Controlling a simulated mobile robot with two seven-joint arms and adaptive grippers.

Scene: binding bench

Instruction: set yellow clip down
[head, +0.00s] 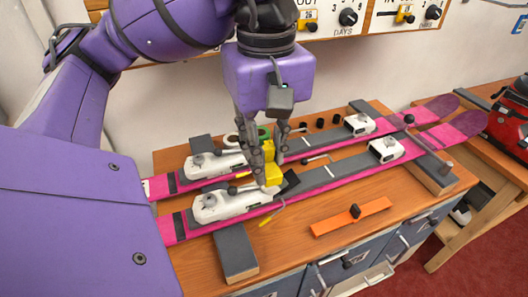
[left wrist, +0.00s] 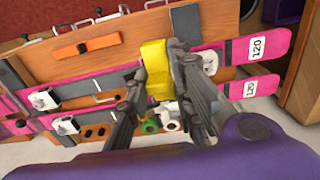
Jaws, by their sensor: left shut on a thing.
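My left gripper (head: 267,157) comes down from above over the middle of the bench and is shut on the yellow clip (head: 271,175). The clip is a blocky yellow piece, partly hidden by the fingers. It is held over the near pink ski, beside the white binding part; I cannot tell whether it touches the ski. In the left wrist view the yellow clip (left wrist: 155,55) shows between the two grey fingers (left wrist: 158,88). My right gripper is in neither view.
Two pink skis (head: 330,178) with white bindings lie across grey-topped supports (head: 235,252) on the wooden bench. An orange bar (head: 335,222) with a black knob lies in front. A green ring (head: 263,133) is behind the fingers.

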